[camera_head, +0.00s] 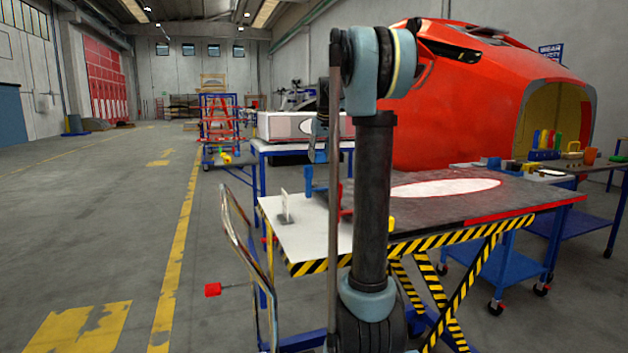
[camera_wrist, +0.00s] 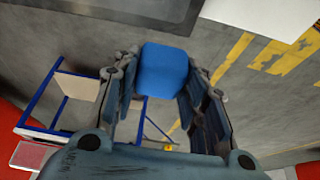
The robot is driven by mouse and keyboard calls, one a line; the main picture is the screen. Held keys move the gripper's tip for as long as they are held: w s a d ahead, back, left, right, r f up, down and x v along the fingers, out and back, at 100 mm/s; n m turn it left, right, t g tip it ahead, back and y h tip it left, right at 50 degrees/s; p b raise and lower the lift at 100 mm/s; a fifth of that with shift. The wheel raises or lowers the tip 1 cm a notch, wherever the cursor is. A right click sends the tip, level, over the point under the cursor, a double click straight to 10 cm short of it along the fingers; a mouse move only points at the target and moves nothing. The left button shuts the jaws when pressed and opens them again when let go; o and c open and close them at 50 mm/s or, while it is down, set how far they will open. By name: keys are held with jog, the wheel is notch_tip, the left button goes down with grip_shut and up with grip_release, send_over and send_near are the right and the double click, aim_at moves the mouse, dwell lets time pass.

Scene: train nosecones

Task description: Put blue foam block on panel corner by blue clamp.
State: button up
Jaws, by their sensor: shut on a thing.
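The blue foam block (camera_wrist: 165,72) is between the fingers of my gripper (camera_wrist: 165,95) in the wrist view, and the fingers are shut on it. Grey floor shows behind the block there. In the head view my gripper (camera_head: 319,145) is partly hidden behind my arm, and I cannot make out the block. The panel (camera_head: 440,200) lies on a lift table, with a white end at the left, a dark middle and a red patch. A blue upright piece (camera_head: 308,181), which looks like the blue clamp, stands near the panel's far left corner.
A red clamp (camera_head: 346,198) and a yellow piece (camera_head: 391,224) are at the panel, close to my arm. A white plate (camera_head: 285,207) stands upright on the white end. The red nosecone (camera_head: 470,105) stands behind the table. Open floor (camera_head: 110,220) lies to the left.

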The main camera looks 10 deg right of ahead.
aim_at(315, 182)
jog(key=f, duration=0.1)
jog(key=a+f, duration=0.1)
jog(key=f, duration=0.1)
jog(key=shift+a+f, duration=0.3)
jog(key=shift+f, duration=2.1)
jog(key=o, duration=0.9)
jog(key=shift+c, duration=0.2)
jog(key=v, duration=1.2)
